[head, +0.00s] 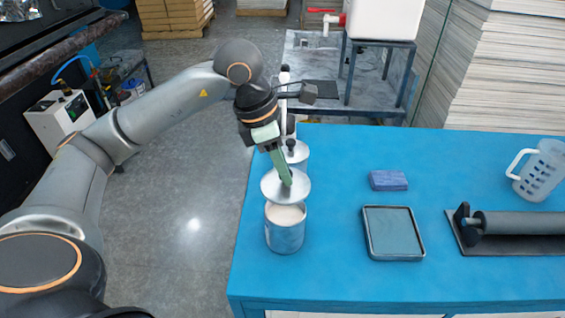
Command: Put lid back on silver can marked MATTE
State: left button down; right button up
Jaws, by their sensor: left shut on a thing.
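An open silver can (285,235) stands upright near the left edge of the blue table, with pale content showing at its mouth; any marking on it is too small to read. A round silver lid (271,187) is in my left gripper (284,178), which is shut on it from above. The lid looks roughly level and covers the back of the can's mouth in the picture; it appears raised above the rim. A second can (301,151) with a dark-knobbed lid stands behind, partly hidden by my gripper. My right gripper is not in view.
On the blue table (335,270) are a blue block (388,180), a shallow dark-rimmed tray (393,232), a grey roller (515,223) on a dark base and a clear jug (540,172). The table's left edge is close to the open can. The table's front middle is clear.

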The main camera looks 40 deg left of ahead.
aim_at(281, 183)
pick_arm(q)
jog(key=shift+f+b, duration=2.15)
jog(key=shift+f, duration=0.7)
jog(key=shift+f+b, duration=0.15)
jog(key=shift+b, duration=0.35)
dwell(0.4)
jog(key=shift+c, duration=0.2)
grip_release()
dwell(0.3)
jog(key=shift+r+p, duration=2.7)
jog(key=shift+r, duration=0.85)
